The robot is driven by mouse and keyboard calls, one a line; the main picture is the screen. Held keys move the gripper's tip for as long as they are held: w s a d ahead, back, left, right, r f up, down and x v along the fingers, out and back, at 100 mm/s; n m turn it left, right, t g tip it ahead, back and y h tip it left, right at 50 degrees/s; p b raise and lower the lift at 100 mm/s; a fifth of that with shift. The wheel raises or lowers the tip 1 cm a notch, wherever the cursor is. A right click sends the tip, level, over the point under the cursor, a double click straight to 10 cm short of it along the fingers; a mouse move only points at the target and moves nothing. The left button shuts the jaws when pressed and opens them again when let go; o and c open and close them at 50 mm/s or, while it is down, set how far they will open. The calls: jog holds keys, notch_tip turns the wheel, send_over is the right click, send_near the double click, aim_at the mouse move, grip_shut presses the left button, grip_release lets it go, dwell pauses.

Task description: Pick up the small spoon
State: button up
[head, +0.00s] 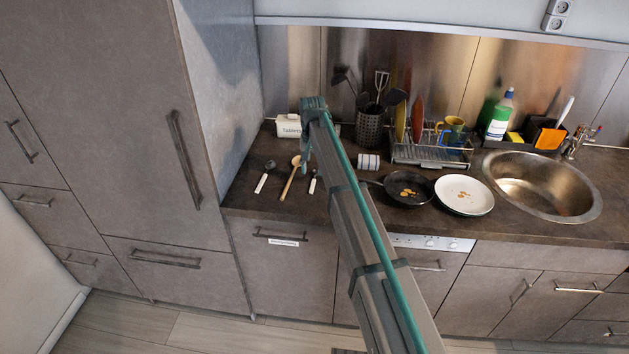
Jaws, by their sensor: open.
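Several utensils lie on the dark counter at the left in the head view. One has a dark head and a white handle (261,184). Next to it is a longer wooden spoon (290,180). To its right is a short white handle (313,183), whose upper end is hidden by my arm's end. I cannot tell for certain which is the small spoon. My gripper (306,164), open, is small in view at the end of my arm, over the counter near the wooden spoon and the short white handle. Nothing shows between its fingers.
A white labelled box (288,127) stands behind the utensils. To the right are a striped cup (368,162), a black pan (408,188), a white plate (464,195), a dish rack (430,151) and a sink (542,185). A tall cabinet (120,110) bounds the left.

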aim_at(313, 183)
jog(key=shift+d+f+p, duration=0.1)
jog(key=shift+f+p, duration=1.05)
jog(key=shift+f, duration=1.55)
grip_shut()
